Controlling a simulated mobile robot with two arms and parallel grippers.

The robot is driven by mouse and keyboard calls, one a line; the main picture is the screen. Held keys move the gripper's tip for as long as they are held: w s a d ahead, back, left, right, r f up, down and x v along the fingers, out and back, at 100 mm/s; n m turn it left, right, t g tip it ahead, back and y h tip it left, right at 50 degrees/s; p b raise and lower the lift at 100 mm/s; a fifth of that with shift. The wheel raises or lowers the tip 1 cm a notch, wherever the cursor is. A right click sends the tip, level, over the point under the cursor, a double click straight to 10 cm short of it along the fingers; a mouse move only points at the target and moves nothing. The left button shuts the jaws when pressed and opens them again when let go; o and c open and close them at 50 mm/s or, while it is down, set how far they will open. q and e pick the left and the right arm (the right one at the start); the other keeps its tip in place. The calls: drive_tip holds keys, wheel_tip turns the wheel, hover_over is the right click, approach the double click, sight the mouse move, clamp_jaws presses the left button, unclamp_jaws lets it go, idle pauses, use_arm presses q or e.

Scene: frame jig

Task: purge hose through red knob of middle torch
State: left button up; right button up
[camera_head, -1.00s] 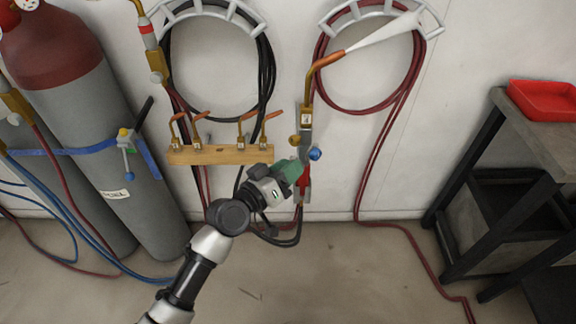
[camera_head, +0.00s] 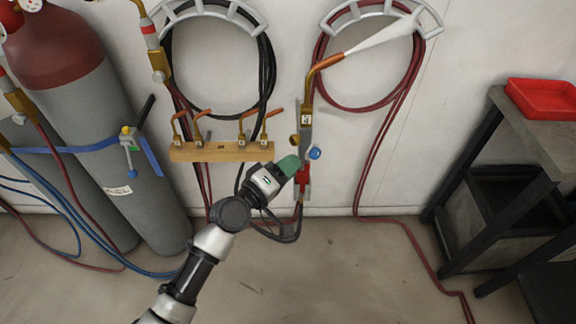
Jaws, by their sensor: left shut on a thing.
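The torch (camera_head: 305,118) hangs upright against the wall, with a copper neck bent up to the right. A pale white cone (camera_head: 385,32) streams from its tip. A blue knob (camera_head: 315,153) sticks out on its right side and a brass-coloured round part (camera_head: 295,140) on its left. My left gripper (camera_head: 298,169) reaches up from the lower left and is shut at the left of the torch's lower body. A red part (camera_head: 303,178) shows just below the fingers. My right gripper is out of view.
A wooden rack (camera_head: 220,152) with several copper tips is on the wall to the left. Gas cylinders (camera_head: 95,110) stand at the far left. Dark red hose (camera_head: 378,140) and black hose (camera_head: 266,75) hang in coils. A bench with a red tray (camera_head: 545,98) stands right.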

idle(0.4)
use_arm(q)
drive_tip(key=o, duration=0.9)
drive_tip(key=shift+b+v, duration=0.8)
drive_tip(key=shift+v, duration=4.7)
drive_tip(key=shift+d, duration=0.1)
